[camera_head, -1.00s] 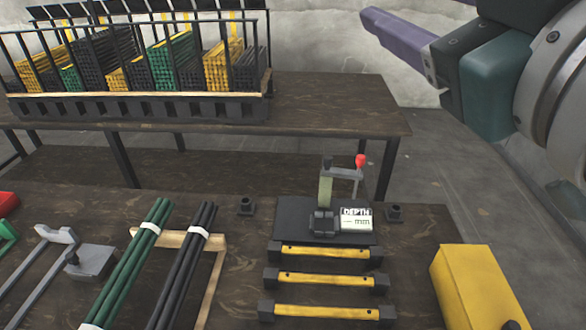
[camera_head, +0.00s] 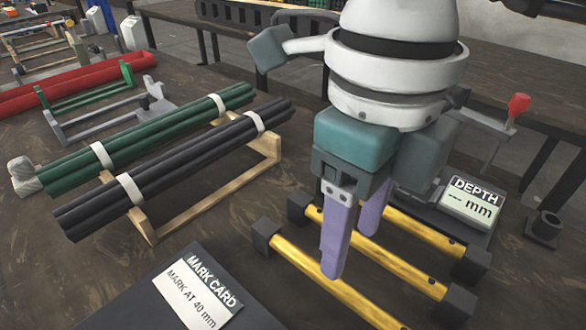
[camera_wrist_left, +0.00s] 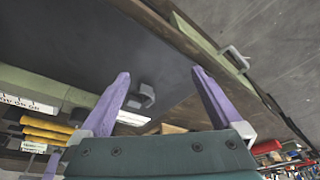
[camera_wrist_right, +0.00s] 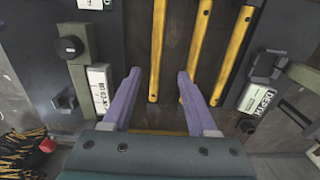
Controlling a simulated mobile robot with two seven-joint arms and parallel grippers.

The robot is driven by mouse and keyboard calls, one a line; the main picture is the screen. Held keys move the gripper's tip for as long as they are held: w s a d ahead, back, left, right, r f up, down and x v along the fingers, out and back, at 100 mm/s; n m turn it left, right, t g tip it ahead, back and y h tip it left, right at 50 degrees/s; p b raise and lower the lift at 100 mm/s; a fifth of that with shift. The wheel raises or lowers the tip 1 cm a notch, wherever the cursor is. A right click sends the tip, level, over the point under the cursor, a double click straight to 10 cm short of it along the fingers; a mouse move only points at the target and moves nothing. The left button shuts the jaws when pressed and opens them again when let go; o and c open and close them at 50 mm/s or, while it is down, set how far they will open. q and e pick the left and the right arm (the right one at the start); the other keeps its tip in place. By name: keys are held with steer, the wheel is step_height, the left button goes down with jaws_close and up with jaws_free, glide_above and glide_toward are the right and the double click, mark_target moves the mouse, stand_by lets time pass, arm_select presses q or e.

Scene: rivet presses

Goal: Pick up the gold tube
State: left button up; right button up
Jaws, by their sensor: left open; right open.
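Three gold tubes lie side by side, held by dark end blocks on the bench: a near one (camera_head: 298,261), a middle one (camera_head: 415,278) and a far one (camera_head: 424,235). My right gripper (camera_head: 352,253) has purple fingers, open and pointing down over the near and middle tubes. The fingers partly hide them, and I cannot tell whether they touch. In the right wrist view the tubes run away from the open gripper (camera_wrist_right: 160,73), and one tube (camera_wrist_right: 157,50) lines up with the gap between the fingers. My left gripper (camera_wrist_left: 161,72) is open and empty, outside the head view.
A depth gauge with a display (camera_head: 472,203) stands behind the tubes on the right. A mark card (camera_head: 196,291) lies at the front. Bundles of green tubes (camera_head: 150,140) and black tubes (camera_head: 190,160) rest on racks to the left. A dark post (camera_head: 545,227) stands at right.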

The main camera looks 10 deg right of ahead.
mark_target(338, 282)
steer(key=f, duration=0.3)
steer(key=shift+a+f, duration=0.2)
steer(key=shift+f, duration=0.15)
step_height(338, 282, down, 6)
steer(key=shift+s+a+r+b, duration=0.15)
steer(key=shift+r+b, duration=0.1)
steer(key=shift+b, duration=0.3)
jaws_close()
